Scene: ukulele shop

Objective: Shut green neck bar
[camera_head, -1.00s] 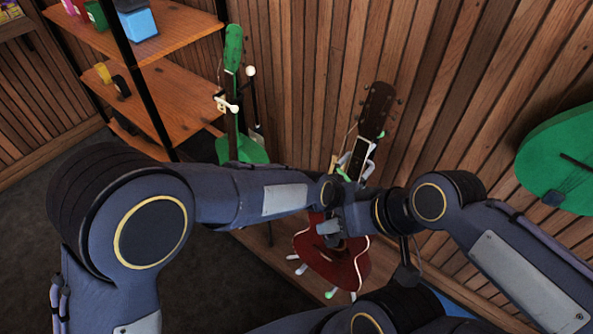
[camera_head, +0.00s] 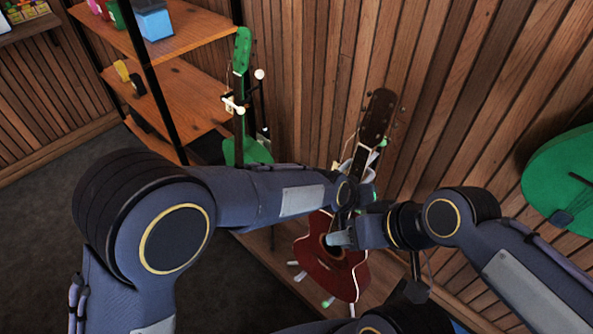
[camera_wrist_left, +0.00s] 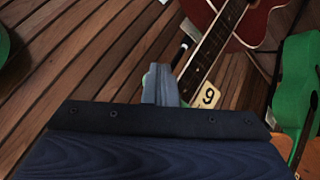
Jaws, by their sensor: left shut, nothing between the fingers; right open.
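A green ukulele (camera_head: 241,150) stands upright on a stand by the shelf in the head view. The green ukulele also shows at the right edge of the left wrist view (camera_wrist_left: 293,85). My left gripper (camera_wrist_left: 160,72) is shut and empty, apart from that ukulele; in the head view its arm hides most of it. My right gripper (camera_head: 331,240) is open and empty, in front of the red guitar's body, far right of the green ukulele.
A red guitar (camera_head: 318,272) stands behind my grippers. A tag with a 9 (camera_wrist_left: 208,96) is near its neck. A wooden shelf (camera_head: 190,90) stands left of the green ukulele. A slatted wall (camera_head: 310,60) closes the back. Another green instrument (camera_head: 560,160) hangs at right.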

